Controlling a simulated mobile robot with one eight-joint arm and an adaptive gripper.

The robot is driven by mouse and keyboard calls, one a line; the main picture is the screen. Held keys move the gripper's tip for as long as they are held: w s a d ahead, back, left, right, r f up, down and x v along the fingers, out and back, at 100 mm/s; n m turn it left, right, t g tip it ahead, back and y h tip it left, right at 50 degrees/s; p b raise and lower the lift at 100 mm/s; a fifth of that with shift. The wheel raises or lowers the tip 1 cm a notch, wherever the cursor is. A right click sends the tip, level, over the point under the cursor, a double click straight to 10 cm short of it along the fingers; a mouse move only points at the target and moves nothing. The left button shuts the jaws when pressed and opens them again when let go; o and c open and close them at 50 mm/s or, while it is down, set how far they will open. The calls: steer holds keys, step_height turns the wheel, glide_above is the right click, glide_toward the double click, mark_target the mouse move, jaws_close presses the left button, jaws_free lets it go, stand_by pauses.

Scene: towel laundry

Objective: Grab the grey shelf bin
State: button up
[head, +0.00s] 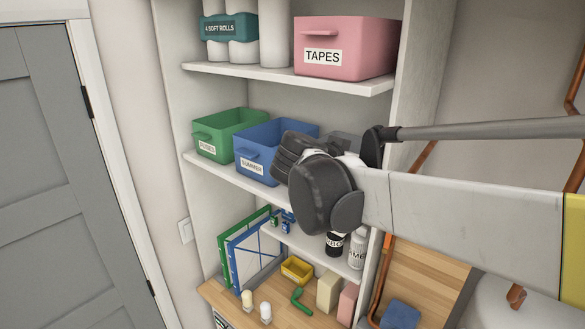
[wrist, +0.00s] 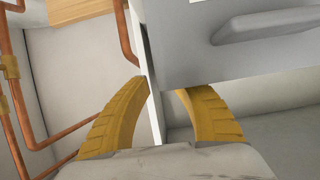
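The grey shelf bin (head: 346,142) is on the middle shelf, at the right end, mostly hidden behind my arm in the head view. In the wrist view the grey bin (wrist: 240,45) fills the upper right, with its protruding handle (wrist: 268,25) near the top. My gripper (wrist: 160,88) shows two yellow fingers set apart, with nothing held. The pale edge of the shelf unit's side panel shows between them, and the right fingertip is near the bin's edge. Whether a finger touches the bin cannot be told. In the head view the fingertips are hidden behind the wrist.
A blue bin (head: 262,160) and a green bin (head: 215,140) stand left of the grey bin. The side panel (head: 412,75) is close on the right, with copper pipes (wrist: 123,35) beyond it. A pink bin (head: 365,42) is on the shelf above.

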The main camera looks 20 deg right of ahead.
steer(key=p+x, duration=0.1)
steer(key=x, duration=0.3)
steer(key=shift+w, duration=0.1)
steer(key=shift+a, duration=0.1)
jaws_close()
steer(key=shift+r, duration=0.15)
